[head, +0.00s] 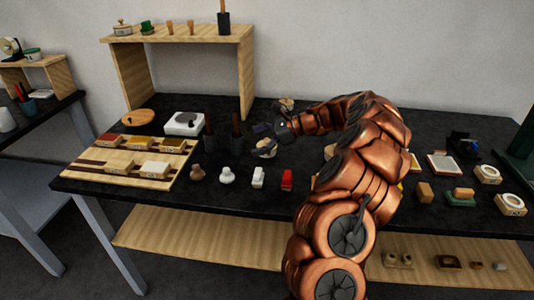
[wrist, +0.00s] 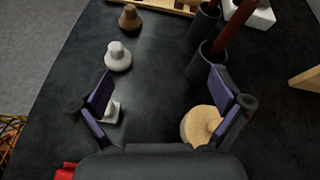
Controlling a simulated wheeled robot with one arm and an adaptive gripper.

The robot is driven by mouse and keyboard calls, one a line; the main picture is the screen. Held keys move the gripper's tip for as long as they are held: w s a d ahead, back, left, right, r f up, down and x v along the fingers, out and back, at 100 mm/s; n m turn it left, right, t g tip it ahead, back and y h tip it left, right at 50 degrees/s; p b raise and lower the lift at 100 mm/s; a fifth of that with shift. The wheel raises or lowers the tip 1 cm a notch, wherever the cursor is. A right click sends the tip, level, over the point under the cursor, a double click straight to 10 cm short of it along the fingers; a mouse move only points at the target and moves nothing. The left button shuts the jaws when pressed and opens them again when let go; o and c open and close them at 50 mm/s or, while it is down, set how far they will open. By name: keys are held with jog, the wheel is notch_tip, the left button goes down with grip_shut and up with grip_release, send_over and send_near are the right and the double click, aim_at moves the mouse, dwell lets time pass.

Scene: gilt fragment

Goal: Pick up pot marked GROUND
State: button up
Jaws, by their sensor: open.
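No lettering reading GROUND is legible in either view. In the head view this pot (head: 264,150) shows only as a small pale shape under my gripper (head: 262,139). In the wrist view my gripper (wrist: 160,88) is open, its purple-padded fingers wide apart with bare table between them.
Dark cups holding brown rods (wrist: 208,60) stand close ahead of the pot. A white stamp-like piece (wrist: 109,111) is by my left finger, with a white knobbed piece (wrist: 118,57) and brown one (wrist: 130,19) beyond. A wooden shelf (head: 135,75) stands behind.

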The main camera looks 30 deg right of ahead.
aim_at(275, 147)
jog(key=d+f+m, duration=0.1)
jog(key=d+f, duration=0.1)
jog(key=d, duration=0.2)
jog(key=d+f+m+t+h, duration=0.1)
jog(key=d+m, duration=0.1)
jog(key=d, duration=0.1)
jog(key=d+f+m+t+h, duration=0.1)
jog(key=d+f, duration=0.1)
jog(key=d, duration=0.2)
jog(key=shift+s+d+f+m, duration=0.25)
jog(key=shift+d+f+m, duration=0.1)
jog(key=shift+m, duration=0.05)
jog(key=shift+p+x, duration=0.6)
jog(key=shift+x, duration=3.2)
jog(key=c, duration=1.8)
jog(key=shift+c, duration=0.4)
jog(key=shift+w+r, duration=0.1)
jog(key=shift+r, duration=0.1)
